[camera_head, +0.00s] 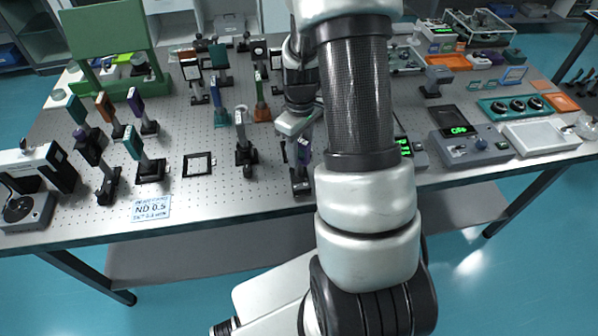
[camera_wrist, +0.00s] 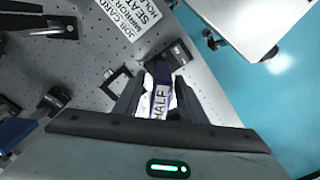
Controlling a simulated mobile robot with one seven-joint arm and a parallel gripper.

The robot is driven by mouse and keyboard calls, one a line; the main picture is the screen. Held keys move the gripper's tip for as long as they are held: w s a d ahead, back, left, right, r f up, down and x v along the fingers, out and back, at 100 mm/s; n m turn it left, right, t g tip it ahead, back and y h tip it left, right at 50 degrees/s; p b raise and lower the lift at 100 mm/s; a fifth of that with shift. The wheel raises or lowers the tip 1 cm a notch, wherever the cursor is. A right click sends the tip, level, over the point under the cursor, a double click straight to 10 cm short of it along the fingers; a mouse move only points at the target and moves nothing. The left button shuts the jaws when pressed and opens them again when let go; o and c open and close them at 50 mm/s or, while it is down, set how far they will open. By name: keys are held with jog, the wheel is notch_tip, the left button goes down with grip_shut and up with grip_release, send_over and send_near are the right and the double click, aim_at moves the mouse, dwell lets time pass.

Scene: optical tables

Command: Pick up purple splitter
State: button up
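The purple splitter (camera_wrist: 161,76) is a thin upright plate with a pale label reading "HALF", on a dark post and base. In the head view the purple splitter (camera_head: 303,151) stands near the table's front edge, partly hidden by my arm. My gripper (camera_head: 290,125) is just above and beside it, pointing down. In the wrist view my gripper (camera_wrist: 160,86) has its two dark fingers on either side of the plate, with narrow pale gaps seeming to separate them from it. The fingers look open around it; contact is hard to judge.
Several mounted optics stand on the perforated table (camera_head: 215,190) to the left, including a dark mount (camera_head: 245,150) close by. A black square frame (camera_head: 199,164) and a printed card (camera_head: 150,208) lie nearby. A grey meter (camera_head: 470,145) sits to the right.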

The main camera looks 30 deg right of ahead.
grip_shut()
dwell(1.4)
